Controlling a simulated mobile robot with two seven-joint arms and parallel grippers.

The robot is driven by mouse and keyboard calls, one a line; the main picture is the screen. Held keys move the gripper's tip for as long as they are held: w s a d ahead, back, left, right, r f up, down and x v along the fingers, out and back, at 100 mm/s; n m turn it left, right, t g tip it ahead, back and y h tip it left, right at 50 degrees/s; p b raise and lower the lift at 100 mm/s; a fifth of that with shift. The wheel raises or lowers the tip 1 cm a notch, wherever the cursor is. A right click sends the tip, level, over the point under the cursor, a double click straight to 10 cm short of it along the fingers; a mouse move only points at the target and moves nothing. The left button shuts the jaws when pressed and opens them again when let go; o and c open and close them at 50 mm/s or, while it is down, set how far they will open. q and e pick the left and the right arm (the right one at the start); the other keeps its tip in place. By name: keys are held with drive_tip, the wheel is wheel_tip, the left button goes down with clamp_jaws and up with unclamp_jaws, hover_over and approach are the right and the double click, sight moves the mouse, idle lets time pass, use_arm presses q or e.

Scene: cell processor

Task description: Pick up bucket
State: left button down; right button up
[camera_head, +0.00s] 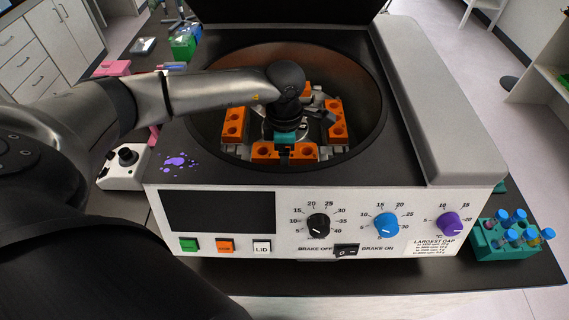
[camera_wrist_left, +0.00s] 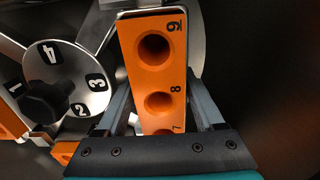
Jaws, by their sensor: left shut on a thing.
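My left gripper (camera_head: 287,138) reaches down into the open centrifuge bowl. In the left wrist view its two grey fingers (camera_wrist_left: 158,98) stand on both sides of an orange bucket (camera_wrist_left: 150,82) and are shut on it. The bucket shows round holes and the numbers 9, 8 and 7; its near end is hidden by the gripper. In the head view several orange buckets sit in the rotor, among them the left one (camera_head: 234,126), right one (camera_head: 337,119) and front one (camera_head: 268,152). The arm hides which one is held there. My right gripper is not in view.
The metal rotor hub (camera_wrist_left: 70,75), numbered 1 to 4, is left of the held bucket. The bowl wall (camera_head: 365,95) closes around the rotor. The dark lid (camera_head: 285,10) stands open behind. A teal tube rack (camera_head: 495,243) stands at right; a small white device (camera_head: 122,172) is at left.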

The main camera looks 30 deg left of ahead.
use_arm(q)
wheel_tip(320, 180, up, 18)
drive_tip(key=b, duration=0.2)
drive_tip(key=c, duration=0.5)
unclamp_jaws()
clamp_jaws()
